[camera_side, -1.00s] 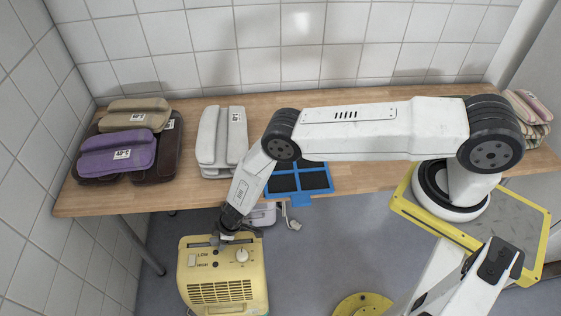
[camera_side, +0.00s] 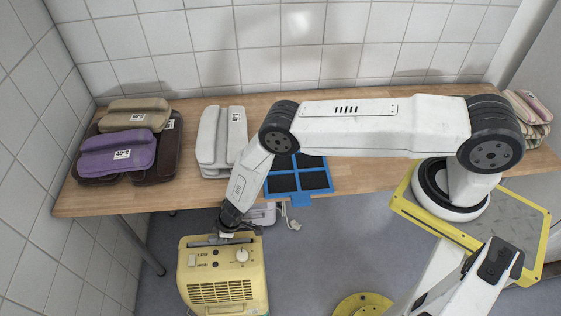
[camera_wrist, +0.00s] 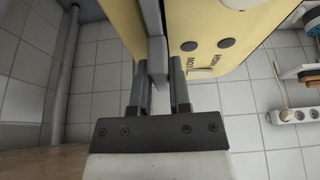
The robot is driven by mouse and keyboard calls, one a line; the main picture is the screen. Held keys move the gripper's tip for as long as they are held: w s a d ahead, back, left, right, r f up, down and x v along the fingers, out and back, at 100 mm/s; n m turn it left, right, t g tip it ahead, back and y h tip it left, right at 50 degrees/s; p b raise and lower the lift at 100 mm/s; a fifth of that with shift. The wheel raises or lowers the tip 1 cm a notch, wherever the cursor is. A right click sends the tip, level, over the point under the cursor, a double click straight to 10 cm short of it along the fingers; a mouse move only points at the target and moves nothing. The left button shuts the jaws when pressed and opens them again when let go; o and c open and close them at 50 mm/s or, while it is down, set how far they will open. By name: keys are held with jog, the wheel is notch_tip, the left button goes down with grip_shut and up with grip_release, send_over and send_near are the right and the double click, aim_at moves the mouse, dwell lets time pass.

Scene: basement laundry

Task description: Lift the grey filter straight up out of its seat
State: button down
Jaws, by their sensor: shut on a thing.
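The yellow machine (camera_side: 222,285) stands on the floor in front of the table, with a dial, dark buttons and a grille on its face. The filter runs down beside the yellow casing (camera_wrist: 207,28). Its lower part and the seat are hidden in the side view, so I cannot tell how deep it sits.
The wooden table (camera_side: 350,178) holds a blue divided tray (camera_side: 312,183), grey padded bundles (camera_side: 222,140) and purple and brown ones (camera_side: 118,152). A white power strip (camera_wrist: 294,115) lies on the tiled floor behind the machine.

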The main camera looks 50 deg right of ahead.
notch_tip(320, 180, up, 26)
jog(key=shift+r, duration=0.25)
dwell(0.9)
jog(key=shift+r, duration=0.1)
dwell(0.8)
